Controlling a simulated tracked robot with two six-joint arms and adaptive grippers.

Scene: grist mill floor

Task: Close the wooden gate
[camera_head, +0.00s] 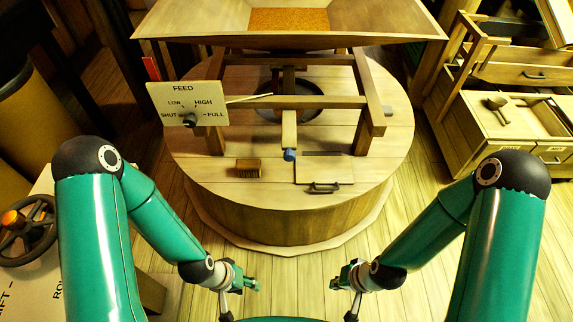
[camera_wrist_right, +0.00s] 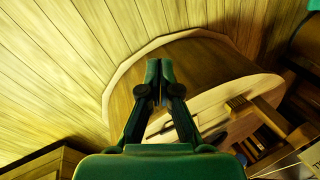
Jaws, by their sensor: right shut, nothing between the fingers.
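What looks like the wooden gate is a flat pale panel (camera_head: 325,172) with a black handle (camera_head: 323,188), set in the top of the round wooden casing (camera_head: 290,218). A narrow dark strip shows along the panel's far edge; I cannot tell how far the panel is open. My right gripper (camera_head: 338,283) is in front of the casing, right of centre, apart from the panel. In the right wrist view the right gripper (camera_wrist_right: 159,72) is shut and empty, with the casing behind it. My left gripper (camera_head: 251,285) is in front of the casing, left of centre; its fingers are too small to read.
A brush (camera_head: 248,168) lies on the casing left of the panel. A wooden frame (camera_head: 300,102) and hopper (camera_head: 290,38) stand above. A feed sign (camera_head: 188,104) is at left. A cabinet (camera_head: 510,125) stands at right, a handwheel (camera_head: 28,228) at left. Floor between my grippers is clear.

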